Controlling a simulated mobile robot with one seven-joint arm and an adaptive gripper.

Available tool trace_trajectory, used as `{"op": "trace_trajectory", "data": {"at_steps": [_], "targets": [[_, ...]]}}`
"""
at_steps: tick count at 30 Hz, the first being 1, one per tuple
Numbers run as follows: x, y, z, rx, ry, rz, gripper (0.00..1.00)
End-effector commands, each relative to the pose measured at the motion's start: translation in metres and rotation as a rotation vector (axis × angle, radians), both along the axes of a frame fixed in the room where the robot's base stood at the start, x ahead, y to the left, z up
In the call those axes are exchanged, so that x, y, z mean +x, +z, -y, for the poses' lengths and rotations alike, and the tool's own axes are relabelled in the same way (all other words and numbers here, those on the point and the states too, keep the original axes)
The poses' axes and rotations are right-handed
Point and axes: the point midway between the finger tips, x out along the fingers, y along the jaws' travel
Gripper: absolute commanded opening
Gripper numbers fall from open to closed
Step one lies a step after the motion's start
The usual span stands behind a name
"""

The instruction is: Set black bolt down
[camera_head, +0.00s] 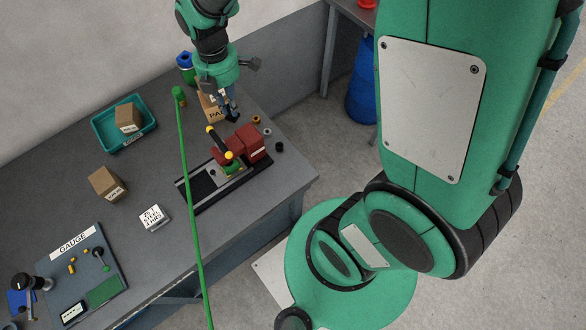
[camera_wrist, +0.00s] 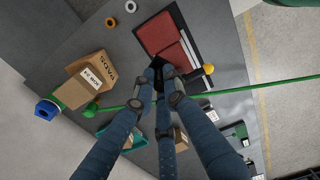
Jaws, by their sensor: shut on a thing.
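My gripper (camera_head: 230,110) hangs over the back right of the grey workbench, beside a cardboard box. In the wrist view its blue fingers (camera_wrist: 160,80) are closed together on the black bolt (camera_wrist: 158,76), a small dark piece mostly hidden between the fingertips. In the head view the black bolt (camera_head: 233,118) is a small dark spot just below the fingertips. Whether it touches the bench I cannot tell.
A red vise (camera_head: 252,142) stands close by at the front right. A cardboard box (camera_head: 207,108) is to the left of my gripper. A green line (camera_head: 188,190) crosses the bench. A teal tray (camera_head: 105,143) sits at the left.

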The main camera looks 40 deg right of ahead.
Motion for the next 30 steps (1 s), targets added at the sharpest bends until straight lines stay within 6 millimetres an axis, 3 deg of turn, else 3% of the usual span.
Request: {"op": "trace_trajectory", "data": {"at_steps": [6,12,30], "targets": [[-0.048,-0.009,0.046,0.001,-0.167,0.001,0.0],[-0.089,-0.02,0.076,0.002,-0.304,-0.001,0.0],[-0.151,-0.038,0.107,0.002,-0.499,-0.001,0.0]]}}
